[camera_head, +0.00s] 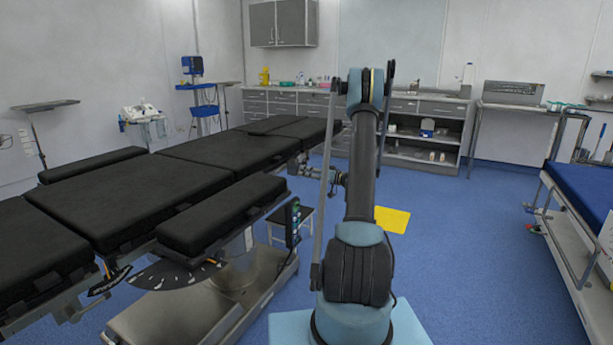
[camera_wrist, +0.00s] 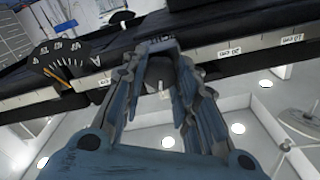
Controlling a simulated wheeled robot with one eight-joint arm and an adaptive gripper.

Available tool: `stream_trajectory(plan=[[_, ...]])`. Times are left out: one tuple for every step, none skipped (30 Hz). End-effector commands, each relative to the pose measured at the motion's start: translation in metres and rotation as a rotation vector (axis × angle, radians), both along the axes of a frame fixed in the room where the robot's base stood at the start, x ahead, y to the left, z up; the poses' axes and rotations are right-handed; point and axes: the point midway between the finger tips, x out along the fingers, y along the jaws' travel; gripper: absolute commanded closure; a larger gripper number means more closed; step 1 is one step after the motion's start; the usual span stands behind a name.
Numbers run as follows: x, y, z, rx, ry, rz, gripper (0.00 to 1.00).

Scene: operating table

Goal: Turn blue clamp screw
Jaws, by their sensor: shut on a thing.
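In the wrist view, my gripper (camera_wrist: 161,52) points at the side rail of the operating table. Its two blue-grey fingers are closed around a small part at the rail, which I take to be the clamp screw (camera_wrist: 158,76). Only a grey piece of it shows between the fingers, and its blue colour cannot be made out. In the head view, the arm reaches toward the right side of the black-padded operating table (camera_head: 168,189).
The metal rail (camera_wrist: 228,48) carries a centimetre scale. A black angle dial (camera_wrist: 62,60) sits left of the gripper. In the head view, a hand control (camera_head: 293,222) hangs on the table's side.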

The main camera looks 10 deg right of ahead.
Motion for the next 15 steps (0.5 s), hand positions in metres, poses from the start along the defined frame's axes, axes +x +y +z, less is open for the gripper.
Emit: stream_trajectory(plan=[[0.0003,-0.0002,-0.0003,0.024,0.033,0.000,0.96],[0.0005,-0.0003,-0.0004,0.040,0.056,-0.001,0.96],[0.0005,-0.0004,-0.0005,0.063,0.088,-0.001,0.96],[0.0007,-0.0004,-0.0005,0.080,0.110,-0.001,0.96],[0.0008,-0.0005,-0.0006,0.097,0.134,-0.001,0.96],[0.0008,-0.0005,-0.0007,0.119,0.164,-0.001,0.96],[0.0009,-0.0005,-0.0008,0.136,0.188,-0.001,0.96],[0.0011,-0.0006,-0.0009,0.153,0.211,-0.001,0.96],[0.0011,-0.0007,-0.0010,0.175,0.242,-0.001,0.96],[0.0012,-0.0007,-0.0011,0.192,0.265,-0.001,0.96],[0.0012,-0.0007,-0.0012,0.209,0.288,-0.001,0.96],[0.0013,-0.0008,-0.0013,0.231,0.319,-0.001,0.96],[0.0014,-0.0009,-0.0014,0.248,0.342,-0.001,0.96],[0.0014,-0.0009,-0.0016,0.265,0.365,-0.001,0.96],[0.0015,-0.0010,-0.0017,0.287,0.396,-0.002,0.96]])
